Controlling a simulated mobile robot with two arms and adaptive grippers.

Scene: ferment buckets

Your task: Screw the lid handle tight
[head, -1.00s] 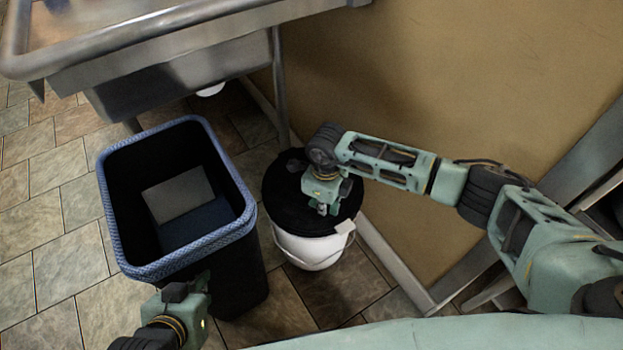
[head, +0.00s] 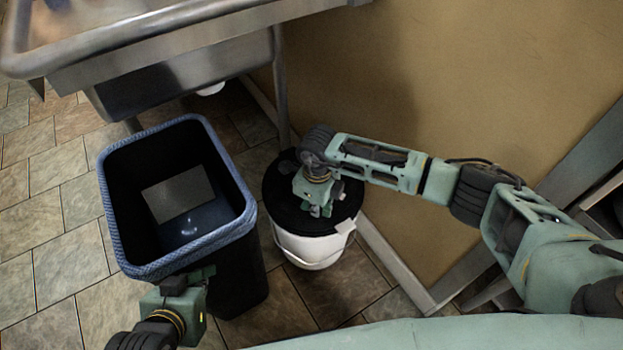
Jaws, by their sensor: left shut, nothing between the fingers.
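A white bucket (head: 306,251) stands on the floor in the middle of the head view, with a black lid (head: 281,206) on top. My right gripper (head: 318,211) reaches down over the middle of the lid. Its fingers and wrist hide the lid handle, so I cannot tell whether it grips anything. My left gripper (head: 196,276) is shut and empty, low at the left, in front of the bin and apart from the bucket.
A dark bin with a blue rim (head: 243,222) stands left of the bucket, with a pale sheet (head: 178,194) inside. A metal sink (head: 180,65) and its leg are behind. The tan wall (head: 450,110) is close on the right.

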